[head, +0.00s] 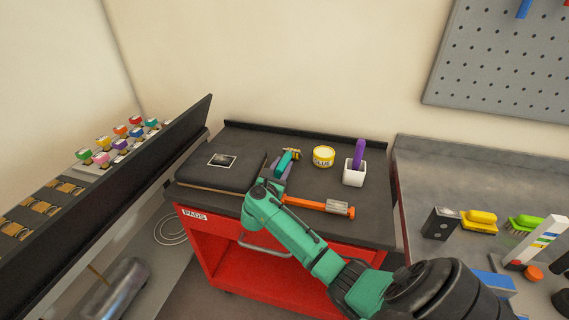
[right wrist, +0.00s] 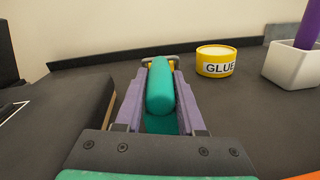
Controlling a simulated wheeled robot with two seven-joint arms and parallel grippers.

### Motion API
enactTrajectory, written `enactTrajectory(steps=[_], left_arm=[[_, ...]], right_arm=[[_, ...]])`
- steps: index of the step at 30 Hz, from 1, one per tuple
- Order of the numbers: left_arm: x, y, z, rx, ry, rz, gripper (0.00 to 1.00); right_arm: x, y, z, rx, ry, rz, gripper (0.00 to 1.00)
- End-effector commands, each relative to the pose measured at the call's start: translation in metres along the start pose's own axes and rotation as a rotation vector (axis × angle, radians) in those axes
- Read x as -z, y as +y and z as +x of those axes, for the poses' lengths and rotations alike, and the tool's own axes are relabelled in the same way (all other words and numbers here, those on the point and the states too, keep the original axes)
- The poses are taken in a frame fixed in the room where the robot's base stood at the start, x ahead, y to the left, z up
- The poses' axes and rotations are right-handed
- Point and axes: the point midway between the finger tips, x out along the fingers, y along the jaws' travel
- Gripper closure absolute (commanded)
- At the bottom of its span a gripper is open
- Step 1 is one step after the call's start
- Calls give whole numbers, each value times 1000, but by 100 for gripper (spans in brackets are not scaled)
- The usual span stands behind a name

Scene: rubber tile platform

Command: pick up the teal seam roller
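The teal seam roller (head: 285,160) is on the dark top of the red cart, with its yellow and metal end (head: 292,152) pointing away from me. Its teal handle (right wrist: 159,88) shows in the right wrist view, lengthwise between the two purple fingers. My right gripper (right wrist: 160,72) has one finger on each side of the handle, very close to it. I cannot tell whether the fingers press on it or whether it is lifted. My right gripper (head: 281,165) partly covers the roller in the head view. My left gripper is not in view.
A black pad (head: 220,168) lies left of the roller. A yellow glue tin (head: 323,156) and a white cup (head: 354,175) with a purple tool stand to the right. An orange-handled tool (head: 318,205) lies in front. A raised lip (head: 290,133) runs along the back.

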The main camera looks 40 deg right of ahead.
Motion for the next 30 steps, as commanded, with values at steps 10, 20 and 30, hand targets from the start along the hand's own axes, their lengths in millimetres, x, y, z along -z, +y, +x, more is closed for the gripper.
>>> enactTrajectory(steps=[10,20,30], left_arm=[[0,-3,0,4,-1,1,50],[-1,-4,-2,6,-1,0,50],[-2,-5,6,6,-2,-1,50]], right_arm=[[-1,0,0,0,-2,0,100],[-48,10,0,1,-3,10,100],[-167,33,0,-1,-4,11,100]])
